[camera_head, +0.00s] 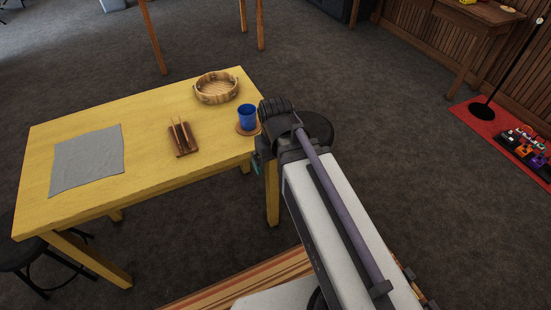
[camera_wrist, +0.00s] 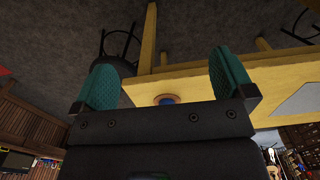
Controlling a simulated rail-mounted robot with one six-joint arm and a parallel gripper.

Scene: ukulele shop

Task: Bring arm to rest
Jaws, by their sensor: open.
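My arm reaches forward in the head view, its wrist beside the right end of the yellow table (camera_head: 95,118). My gripper (camera_wrist: 163,62) shows two teal fingers spread wide apart with nothing between them in the wrist view. In the head view only a little teal of my gripper (camera_head: 256,164) shows, near the table's right edge. A blue cup (camera_head: 247,115) stands upright on a round brown coaster (camera_head: 240,129) close to that edge, just left of my wrist. The cup is apart from the fingers and also shows small in the wrist view (camera_wrist: 166,97).
A woven basket (camera_head: 216,91), a small wooden rack with sticks (camera_head: 182,139) and a grey cloth (camera_head: 87,161) lie on the table. Black stools stand near the table. A red mat with pedals (camera_head: 522,143) lies far right. Floor between is clear.

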